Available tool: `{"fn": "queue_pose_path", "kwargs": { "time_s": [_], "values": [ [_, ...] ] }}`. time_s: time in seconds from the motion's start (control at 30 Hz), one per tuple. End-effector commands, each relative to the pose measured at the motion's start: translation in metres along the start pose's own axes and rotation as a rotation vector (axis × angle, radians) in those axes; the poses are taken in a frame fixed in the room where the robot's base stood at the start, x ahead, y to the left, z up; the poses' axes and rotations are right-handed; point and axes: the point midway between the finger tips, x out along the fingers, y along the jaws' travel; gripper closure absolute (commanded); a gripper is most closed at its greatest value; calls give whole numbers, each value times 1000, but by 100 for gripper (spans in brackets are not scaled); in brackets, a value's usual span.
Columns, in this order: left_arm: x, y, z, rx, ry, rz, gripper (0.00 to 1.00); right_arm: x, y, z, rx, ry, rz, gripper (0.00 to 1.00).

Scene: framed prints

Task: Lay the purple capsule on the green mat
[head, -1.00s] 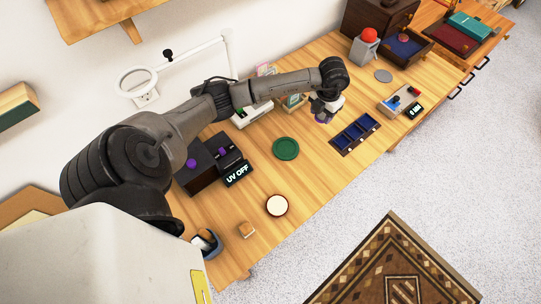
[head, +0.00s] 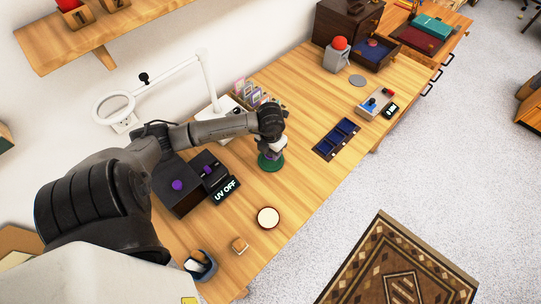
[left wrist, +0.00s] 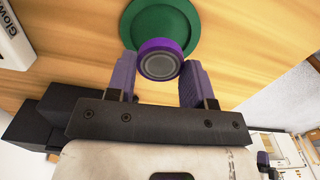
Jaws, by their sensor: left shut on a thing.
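The purple capsule (left wrist: 160,62) is a round purple piece with a grey face, seen in the left wrist view between my left gripper's fingers. My left gripper (left wrist: 160,80) is shut on it. The green mat (left wrist: 180,14) is a round green disc just beyond the capsule in that view. In the head view, my left gripper (head: 272,150) is over the green mat (head: 271,164) and hides part of it. The capsule is not clearly visible in the head view. I cannot tell how far the capsule is above the mat. My right gripper is not in view.
A black box with a purple knob (head: 177,184) and a "UV OFF" display (head: 225,190) stand left of the mat. A blue compartment tray (head: 336,139) lies to the right. A white round dish (head: 268,218) is nearer the front edge. Small cards (head: 254,94) stand behind.

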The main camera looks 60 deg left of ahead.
Motion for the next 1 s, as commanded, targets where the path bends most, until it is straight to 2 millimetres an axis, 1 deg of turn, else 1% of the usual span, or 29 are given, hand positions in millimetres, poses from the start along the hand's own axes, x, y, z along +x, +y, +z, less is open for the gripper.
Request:
{"fn": "queue_pose_path", "kwargs": {
  "time_s": [0.17,0.4,0.7,0.83,0.87,1.0],
  "values": [
    [10,0,-1,-1,0,-2,75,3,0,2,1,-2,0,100],
    [39,0,-1,-2,1,-1,75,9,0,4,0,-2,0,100],
    [40,0,0,0,-1,0,75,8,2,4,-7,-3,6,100],
    [44,0,0,0,-1,0,75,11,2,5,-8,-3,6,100],
    [44,0,0,0,-1,0,50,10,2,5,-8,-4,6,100],
    [43,0,0,0,-1,0,37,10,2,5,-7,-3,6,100]
  ]
}}
